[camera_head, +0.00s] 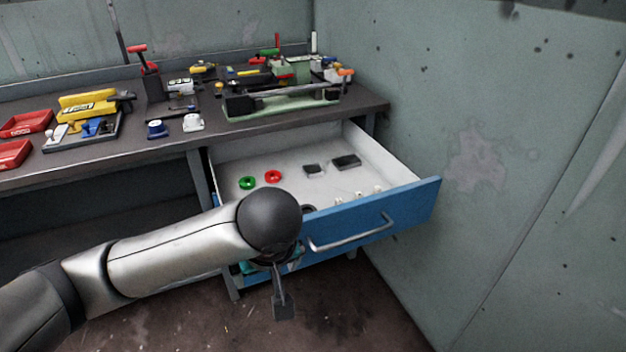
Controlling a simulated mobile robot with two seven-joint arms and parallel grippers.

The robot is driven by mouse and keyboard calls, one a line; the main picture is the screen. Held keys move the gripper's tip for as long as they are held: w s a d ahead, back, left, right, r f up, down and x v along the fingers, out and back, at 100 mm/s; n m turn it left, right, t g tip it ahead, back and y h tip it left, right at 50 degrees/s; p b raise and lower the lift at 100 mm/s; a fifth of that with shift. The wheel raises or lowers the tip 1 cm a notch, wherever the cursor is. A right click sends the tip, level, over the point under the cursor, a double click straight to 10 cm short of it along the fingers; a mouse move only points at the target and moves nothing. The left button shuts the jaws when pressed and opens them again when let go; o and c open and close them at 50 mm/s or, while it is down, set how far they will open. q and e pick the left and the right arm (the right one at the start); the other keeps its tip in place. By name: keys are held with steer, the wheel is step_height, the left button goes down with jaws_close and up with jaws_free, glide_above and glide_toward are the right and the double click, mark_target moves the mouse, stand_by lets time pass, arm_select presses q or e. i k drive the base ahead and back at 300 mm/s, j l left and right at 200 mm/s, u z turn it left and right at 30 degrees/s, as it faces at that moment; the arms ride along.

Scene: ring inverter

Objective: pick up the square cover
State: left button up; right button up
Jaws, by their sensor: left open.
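The blue-fronted drawer (372,222) under the workbench is pulled open. On its white floor lie two small squarish dark pieces. One is a grey-edged piece (314,170), and a darker flat piece (346,162) lies to its right. I cannot tell for sure which one is the square cover. My left arm comes in from the left, and its dark wrist hides the drawer's front left corner. My left gripper (283,303) is open and points down in front of the drawer, low and outside it, apart from both pieces. My right gripper is out of view.
A green ring (247,183), a red ring (273,176) and several small pale parts (358,195) also lie in the drawer. The drawer handle (350,235) sticks out in front. The workbench (140,143) carries tools and red trays. A wall (480,150) stands close on the right.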

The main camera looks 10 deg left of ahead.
mark_target(313, 170)
steer(key=i, duration=1.5)
